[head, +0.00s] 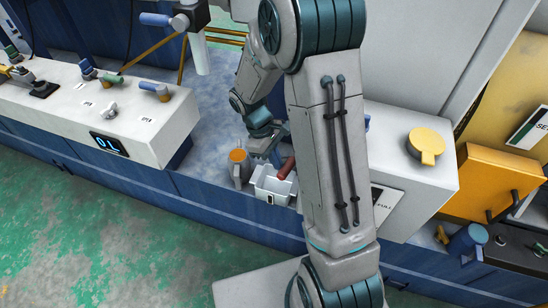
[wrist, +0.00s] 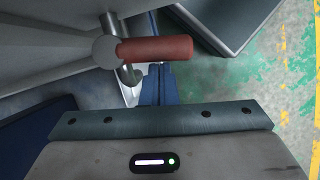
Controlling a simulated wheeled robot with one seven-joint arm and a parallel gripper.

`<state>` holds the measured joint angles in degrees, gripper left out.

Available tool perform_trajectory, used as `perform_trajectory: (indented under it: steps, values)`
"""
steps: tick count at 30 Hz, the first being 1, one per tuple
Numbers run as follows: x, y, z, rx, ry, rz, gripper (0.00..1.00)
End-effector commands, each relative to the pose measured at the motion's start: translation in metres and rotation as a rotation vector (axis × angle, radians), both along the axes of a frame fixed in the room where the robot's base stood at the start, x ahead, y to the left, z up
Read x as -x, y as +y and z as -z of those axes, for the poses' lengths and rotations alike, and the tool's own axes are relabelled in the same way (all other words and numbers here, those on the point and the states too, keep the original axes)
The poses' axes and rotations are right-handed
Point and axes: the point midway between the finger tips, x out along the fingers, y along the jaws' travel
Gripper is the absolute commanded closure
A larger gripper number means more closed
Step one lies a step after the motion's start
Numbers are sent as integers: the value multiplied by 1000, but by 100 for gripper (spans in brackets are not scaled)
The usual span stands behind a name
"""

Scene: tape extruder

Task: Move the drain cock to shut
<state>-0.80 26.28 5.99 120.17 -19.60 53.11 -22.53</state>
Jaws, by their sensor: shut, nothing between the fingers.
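The drain cock appears to be the red-handled lever. In the wrist view its red grip (wrist: 155,50) points right from a round grey hub (wrist: 106,49).
A white console (head: 100,120) with handles is further left. A white box with a yellow knob (head: 426,146) stands right of my arm.

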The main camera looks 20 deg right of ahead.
Motion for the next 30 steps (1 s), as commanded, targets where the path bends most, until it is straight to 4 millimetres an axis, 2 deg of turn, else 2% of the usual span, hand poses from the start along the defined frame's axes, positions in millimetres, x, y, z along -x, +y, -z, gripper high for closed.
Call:
perform_trajectory:
  steps: [7,19,23,27,30]
  values:
    - [14,-7,-1,1,2,-172,100]
    - [15,-8,0,3,6,-178,100]
    - [9,3,0,2,5,-180,100]
    - [-3,27,-1,0,0,-184,100]
    - [-9,33,-27,0,-7,-179,100]
